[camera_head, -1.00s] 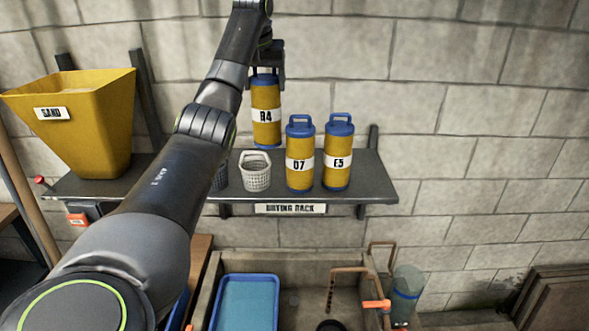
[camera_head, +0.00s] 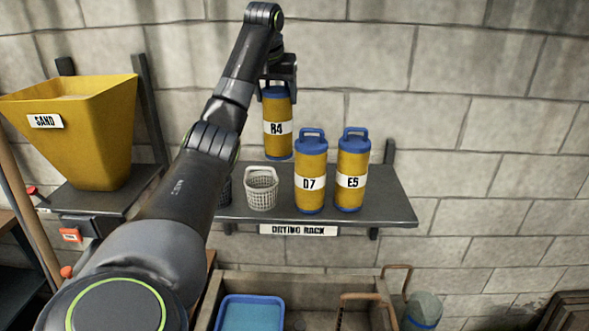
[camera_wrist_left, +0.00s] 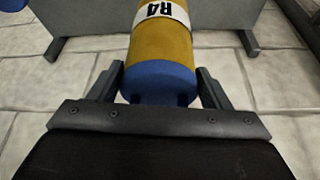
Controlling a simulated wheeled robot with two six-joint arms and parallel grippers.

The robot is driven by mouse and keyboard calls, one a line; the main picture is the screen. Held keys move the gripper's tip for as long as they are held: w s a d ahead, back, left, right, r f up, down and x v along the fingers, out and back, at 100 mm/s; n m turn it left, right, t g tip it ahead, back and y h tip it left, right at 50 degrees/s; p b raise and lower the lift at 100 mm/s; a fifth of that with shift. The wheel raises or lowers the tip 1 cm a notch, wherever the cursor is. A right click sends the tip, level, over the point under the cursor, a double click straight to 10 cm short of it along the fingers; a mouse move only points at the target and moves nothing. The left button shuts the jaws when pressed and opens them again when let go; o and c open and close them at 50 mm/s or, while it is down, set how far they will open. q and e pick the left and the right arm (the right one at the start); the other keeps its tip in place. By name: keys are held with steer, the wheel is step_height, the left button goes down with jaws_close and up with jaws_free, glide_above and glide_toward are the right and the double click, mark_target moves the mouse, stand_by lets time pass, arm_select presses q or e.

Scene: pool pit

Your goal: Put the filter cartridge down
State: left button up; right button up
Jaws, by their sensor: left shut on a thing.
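The filter cartridge R4 (camera_head: 277,112), yellow with blue ends and a white label, hangs upright in my left gripper (camera_head: 277,84). The gripper is shut on its top end; in the left wrist view the fingers (camera_wrist_left: 160,88) sit on either side of the blue end of the cartridge (camera_wrist_left: 160,40). In the head view its base is near the back of the dark drying rack shelf (camera_head: 385,208). I cannot tell whether it touches the shelf. Cartridges D7 (camera_head: 311,164) and E5 (camera_head: 352,163) stand upright on the shelf to its right. My right gripper is not in view.
A white basket (camera_head: 262,190) stands on the shelf left of D7, with a dark one partly hidden behind my arm. A yellow sand hopper (camera_head: 85,140) is at the left. Below are a basin and blue tray (camera_head: 250,314). The shelf's right end is bare.

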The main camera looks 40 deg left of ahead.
mark_target(278, 129)
arm_select(q)
step_height(278, 129, down, 5)
steer(key=shift+d+r+p, duration=0.15)
steer(key=shift+r+p, duration=0.05)
steer(key=shift+p, duration=0.45)
steer(key=shift+w+f, duration=0.15)
steer(key=shift+f, duration=0.45)
steer(key=shift+s+f+p, duration=0.2)
steer(key=shift+f+p, duration=0.65)
steer(key=shift+f, duration=0.75)
steer(key=shift+w+f, duration=0.1)
steer(key=shift+f, duration=0.25)
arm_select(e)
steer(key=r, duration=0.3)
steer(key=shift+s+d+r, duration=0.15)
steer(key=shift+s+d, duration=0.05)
arm_select(q)
steer(key=shift+f, duration=0.1)
steer(key=o, duration=1.7)
